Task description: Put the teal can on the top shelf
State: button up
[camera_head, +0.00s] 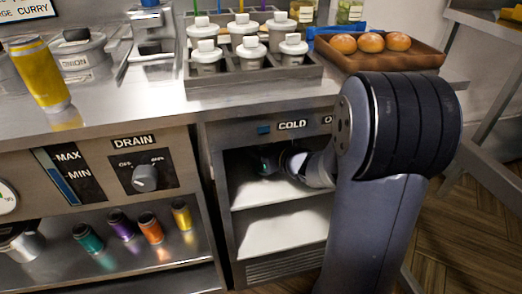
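A teal can (88,238) stands on the open steel shelf at the lower left, at the left end of a row of cans. My arm reaches into the open cold cabinet at the centre. My gripper (276,163) is inside its upper compartment, above the top shelf (262,192). A small dark teal shape (264,161) shows at the gripper's end in shadow; I cannot tell whether it is a can or whether the gripper holds it. The fingers are too dark and small to read.
Purple (121,225), orange (150,229) and yellow (181,214) cans stand beside the teal can. The cabinet's lower shelf (270,238) looks bare. A tall yellow can (40,75), a rack of lidded cups (250,92) and a bun tray (425,58) are on the counter.

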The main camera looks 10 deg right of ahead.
jog(key=shift+f, duration=0.15)
jog(key=o, duration=1.1)
jog(key=shift+o, duration=0.2)
jog(key=shift+r, duration=0.25)
jog(key=p+v, duration=0.2)
jog(key=v, duration=0.5)
jog(key=shift+s, duration=0.25)
jog(key=shift+d, duration=0.1)
